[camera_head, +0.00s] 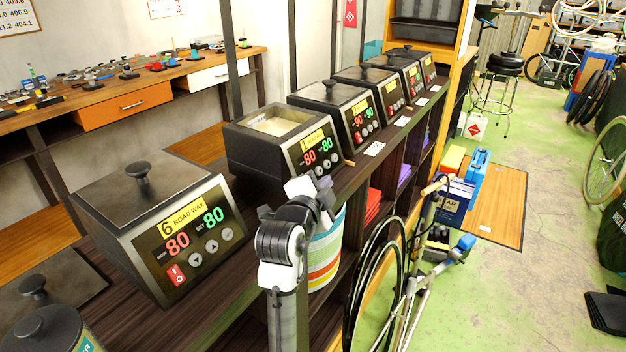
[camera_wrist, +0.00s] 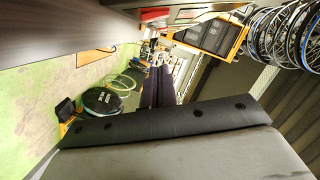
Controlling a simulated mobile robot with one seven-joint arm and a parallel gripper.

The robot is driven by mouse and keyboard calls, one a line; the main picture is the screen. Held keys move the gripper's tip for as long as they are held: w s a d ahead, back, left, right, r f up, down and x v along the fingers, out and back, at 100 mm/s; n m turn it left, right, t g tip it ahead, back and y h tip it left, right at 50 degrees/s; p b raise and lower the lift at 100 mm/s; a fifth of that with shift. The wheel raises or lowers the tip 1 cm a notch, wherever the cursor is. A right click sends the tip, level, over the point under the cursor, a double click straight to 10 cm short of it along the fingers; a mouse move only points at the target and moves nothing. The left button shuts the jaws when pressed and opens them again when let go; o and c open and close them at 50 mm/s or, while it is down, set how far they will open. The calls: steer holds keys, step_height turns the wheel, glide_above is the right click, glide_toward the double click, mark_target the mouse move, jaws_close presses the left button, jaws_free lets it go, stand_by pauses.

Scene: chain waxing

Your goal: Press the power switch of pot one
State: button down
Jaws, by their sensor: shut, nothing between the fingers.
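Several dark wax pots with sloped control panels stand in a row on the shelf. The nearest pot (camera_head: 150,215) is labelled 6 ROAD WAX; its red power switch (camera_head: 176,274) is at the panel's lower left. Behind it is an uncovered pot (camera_head: 265,140) with pale wax inside. Farther lidded pots (camera_head: 335,105) recede toward the back.
A striped bucket (camera_head: 325,250) stands beside my arm, with a bicycle wheel (camera_head: 375,285) near it. Shelf compartments with red and purple items lie below the pots. A wooden workbench (camera_head: 130,95) is behind. The green floor at right is partly open.

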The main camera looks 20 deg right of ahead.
steer(key=w, duration=0.1)
steer(key=w+f, duration=0.1)
steer(key=w+p, duration=0.1)
steer(key=shift+w+a+f, duration=0.1)
steer(key=shift+a+f, duration=0.15)
steer(key=shift+w+a+f, duration=0.3)
steer(key=shift+w+f, duration=0.1)
